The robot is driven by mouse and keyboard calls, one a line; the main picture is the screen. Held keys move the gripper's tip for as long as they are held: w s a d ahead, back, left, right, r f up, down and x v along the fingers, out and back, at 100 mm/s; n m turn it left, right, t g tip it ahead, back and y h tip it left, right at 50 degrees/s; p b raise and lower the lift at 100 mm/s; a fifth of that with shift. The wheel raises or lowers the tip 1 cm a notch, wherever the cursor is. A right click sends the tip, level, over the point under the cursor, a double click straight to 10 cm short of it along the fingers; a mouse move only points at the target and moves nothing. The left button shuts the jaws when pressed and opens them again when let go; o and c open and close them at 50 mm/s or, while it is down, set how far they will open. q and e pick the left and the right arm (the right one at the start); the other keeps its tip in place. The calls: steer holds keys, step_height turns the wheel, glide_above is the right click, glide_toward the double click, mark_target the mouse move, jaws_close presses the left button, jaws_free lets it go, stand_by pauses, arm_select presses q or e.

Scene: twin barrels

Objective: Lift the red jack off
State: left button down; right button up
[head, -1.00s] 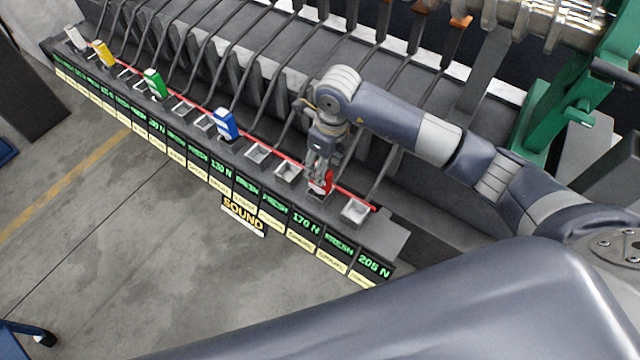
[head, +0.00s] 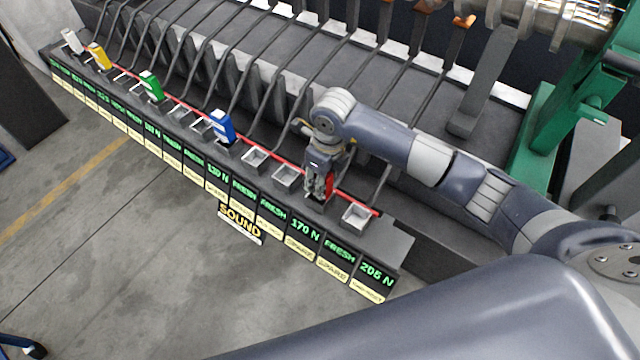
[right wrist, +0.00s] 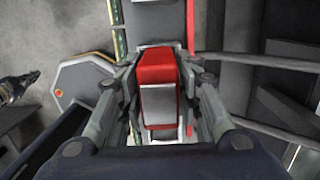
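The red jack (head: 329,184) stands in the row along the console near its right end, mostly hidden by my right gripper (head: 319,190) in the head view. In the right wrist view the red jack (right wrist: 157,66) shows a red top and a grey face. My right gripper (right wrist: 158,62) has one finger on each side of it. The fingers look open, with a narrow gap at the sides; contact is not clear. My left gripper is not in view.
Empty grey sockets (head: 286,174) and (head: 356,215) flank the red jack. Blue (head: 223,126), green (head: 151,86), yellow (head: 99,56) and white (head: 71,41) jacks stand farther left. A red rail (head: 262,146) and dark bent rods run behind the row.

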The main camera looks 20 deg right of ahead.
jaws_close()
steer(key=shift+w+r, duration=0.1)
steer(key=shift+r+p, duration=0.4)
steer(key=shift+r, duration=0.25)
steer(key=shift+r+p, duration=3.25)
steer(key=shift+r, duration=2.15)
